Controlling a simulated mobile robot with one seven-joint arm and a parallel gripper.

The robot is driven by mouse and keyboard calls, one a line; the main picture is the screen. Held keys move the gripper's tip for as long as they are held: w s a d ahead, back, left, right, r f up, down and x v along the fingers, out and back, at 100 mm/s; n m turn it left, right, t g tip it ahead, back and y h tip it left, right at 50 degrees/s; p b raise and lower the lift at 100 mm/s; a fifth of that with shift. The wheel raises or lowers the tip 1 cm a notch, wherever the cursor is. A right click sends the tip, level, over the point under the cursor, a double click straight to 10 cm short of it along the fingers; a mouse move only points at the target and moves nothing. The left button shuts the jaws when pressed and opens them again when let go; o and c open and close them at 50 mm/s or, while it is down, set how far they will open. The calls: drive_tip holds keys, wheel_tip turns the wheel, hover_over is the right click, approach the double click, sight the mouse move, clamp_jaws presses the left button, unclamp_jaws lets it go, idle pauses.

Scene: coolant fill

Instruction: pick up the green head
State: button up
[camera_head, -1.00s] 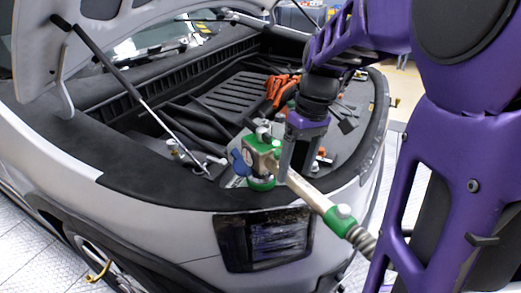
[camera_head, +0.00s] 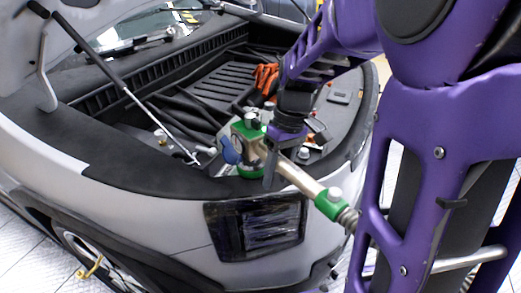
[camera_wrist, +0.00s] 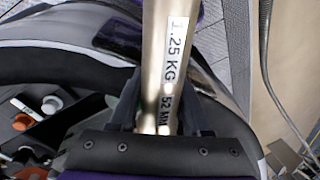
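The green head (camera_head: 246,146) is a green and metal fitting with a blue lever, at the car's front edge above the headlight in the head view. A metal pipe runs from it down right to a green collar and a hose. My gripper (camera_head: 271,178) points down over this pipe, just right of the green body. In the wrist view the pipe (camera_wrist: 172,75), labelled "1.25 KG" and "52 MM", lies between both fingers, which appear to press its sides. The finger pads are partly hidden by the pipe.
The open car front (camera_head: 215,95) holds orange gloves (camera_head: 266,77), and a strut (camera_head: 155,120) slants across its left side. White and orange caps (camera_wrist: 32,113) lie left of my gripper in the wrist view. The headlight (camera_head: 257,228) is below the head.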

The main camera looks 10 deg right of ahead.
clamp_jaws()
drive_tip(key=shift+w+r, duration=0.1)
idle(1.0)
